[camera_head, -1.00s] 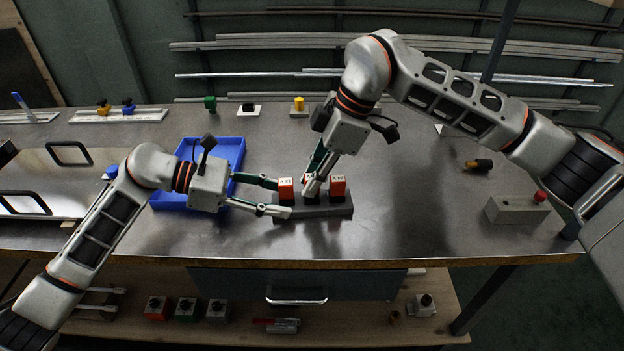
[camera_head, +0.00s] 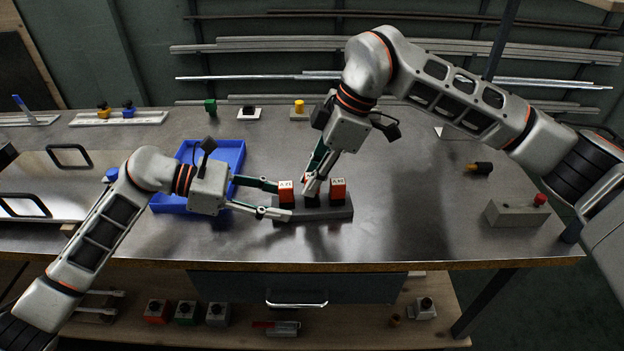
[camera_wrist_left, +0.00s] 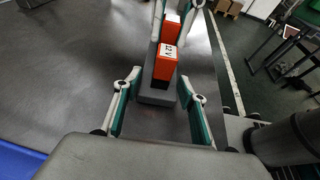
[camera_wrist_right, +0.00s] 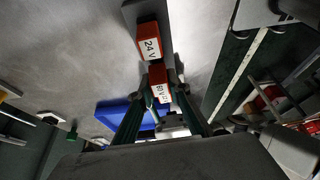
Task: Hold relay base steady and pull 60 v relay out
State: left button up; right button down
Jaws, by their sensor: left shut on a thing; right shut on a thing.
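The dark grey relay base (camera_head: 335,212) lies near the table's front edge. An orange relay stands at its left end (camera_head: 286,192); its label reads 12 V in the left wrist view (camera_wrist_left: 166,62). The right-hand relay (camera_head: 338,190) reads 24 V in the right wrist view (camera_wrist_right: 149,42). My left gripper (camera_head: 274,198) is shut on the base's left end, one finger on each long side. My right gripper (camera_head: 310,186) reaches down from above and is shut on the middle relay, which its fingers mostly hide.
A blue tray (camera_head: 228,152) stands behind my left gripper. A grey box with a red button (camera_head: 515,213) is at the right, with a yellow-and-black item (camera_head: 479,168) behind it. Small coloured parts line the table's back.

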jog(key=shift+r, duration=0.45)
jog(key=shift+r, duration=0.15)
jog(key=shift+r, duration=2.2)
pick_arm(q)
jog(key=o, duration=1.4)
jog(key=shift+c, duration=0.2)
jog(key=shift+a, duration=0.1)
